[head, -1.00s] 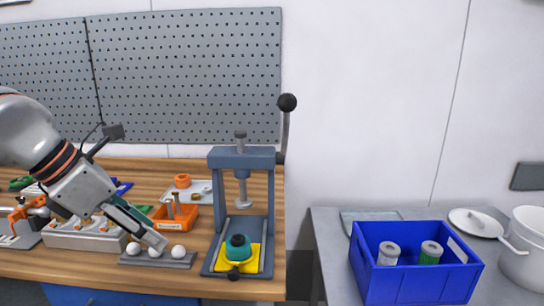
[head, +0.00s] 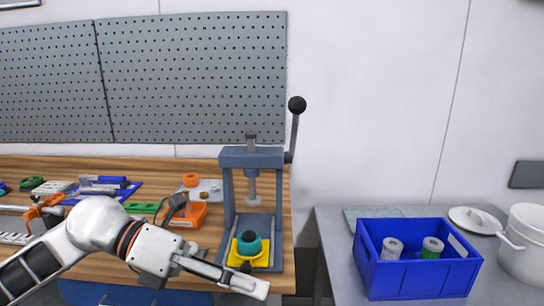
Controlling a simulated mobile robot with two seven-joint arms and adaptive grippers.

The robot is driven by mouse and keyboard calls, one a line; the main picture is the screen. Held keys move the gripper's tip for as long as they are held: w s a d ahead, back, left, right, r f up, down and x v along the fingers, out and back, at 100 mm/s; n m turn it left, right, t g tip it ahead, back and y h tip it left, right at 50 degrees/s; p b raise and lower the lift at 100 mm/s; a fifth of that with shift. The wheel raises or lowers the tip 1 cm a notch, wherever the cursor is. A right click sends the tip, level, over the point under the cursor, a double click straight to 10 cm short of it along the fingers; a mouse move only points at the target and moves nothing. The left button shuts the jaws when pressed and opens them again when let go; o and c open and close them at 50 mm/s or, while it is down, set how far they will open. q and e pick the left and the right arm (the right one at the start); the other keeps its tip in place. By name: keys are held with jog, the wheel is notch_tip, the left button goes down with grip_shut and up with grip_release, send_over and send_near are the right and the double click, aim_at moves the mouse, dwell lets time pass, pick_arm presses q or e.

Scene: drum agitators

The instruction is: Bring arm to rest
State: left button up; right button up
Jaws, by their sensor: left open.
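My left arm comes in from the lower left in the head view. Its gripper (head: 247,283) is at the front edge of the wooden workbench (head: 160,172), in front of the press, pointing right. It is open, with nothing visible between the fingers. The fingers are seen side-on and the gap is hard to make out. My right gripper does not show.
A blue-grey press (head: 252,158) with a raised lever stands at the bench's right end. A teal part (head: 249,245) sits on its yellow plate (head: 233,258). A blue crate (head: 418,280) with two cylinders and a white pot (head: 525,255) stand on the grey table. A gap separates the tables.

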pick_arm(q)
jog(key=w+n+t+h+p, duration=0.1)
jog(key=w+n+t+h, duration=0.4)
jog(key=n+t+h, duration=0.65)
jog(key=w+a+f+n+t+y, duration=0.2)
jog(key=a+f+n+t+y, duration=0.15)
jog(key=f+n+y, duration=0.45)
jog(key=w+a+f+n+t+y, duration=0.2)
jog(key=a+f+n+t+y, duration=0.3)
jog(key=n, duration=0.6)
jog(key=s+a+f+n+g+y, duration=0.2)
jog(key=s+f, duration=0.4)
jog(key=f, duration=0.4)
jog(key=s+a+f+n+g+y+p, duration=0.1)
jog(key=s+a+f+n+g+y, duration=0.2)
jog(key=f, duration=0.7)
jog(key=s+a+f+n+g+y, duration=0.2)
jog(key=s+f+n+y, duration=0.3)
jog(key=s+f, duration=0.4)
jog(key=shift+s+a+f+n+g+p, duration=0.4)
jog(key=shift+f+g, duration=0.2)
jog(key=shift+f, duration=0.35)
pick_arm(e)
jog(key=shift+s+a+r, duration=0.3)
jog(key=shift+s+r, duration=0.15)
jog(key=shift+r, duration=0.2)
